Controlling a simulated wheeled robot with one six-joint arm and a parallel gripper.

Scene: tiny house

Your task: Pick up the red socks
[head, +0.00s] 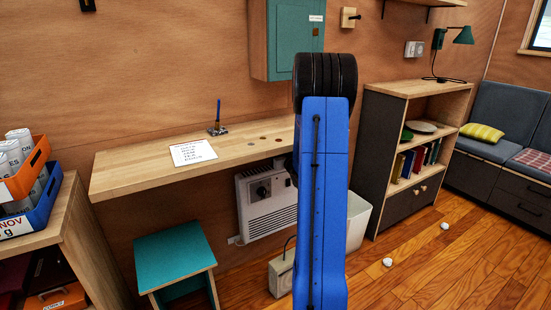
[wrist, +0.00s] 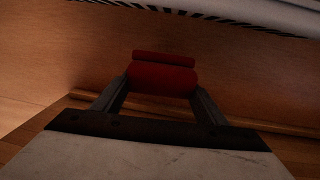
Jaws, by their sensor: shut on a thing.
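The red socks (wrist: 162,78) show in the wrist view as a dark red rolled bundle with a second, narrower roll along its top. My gripper (wrist: 160,92) is shut on them, with one finger at each side of the bundle. In the head view my blue arm stands in the middle of the picture. It hides my gripper and the socks there.
A wooden wall desk (head: 130,176), a teal stool (head: 175,260), a wall heater (head: 268,200), a grey box (head: 281,275) and a pale bin (head: 358,222) surround my arm. Two small white things (head: 388,262) (head: 444,226) lie on the otherwise open floor at right.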

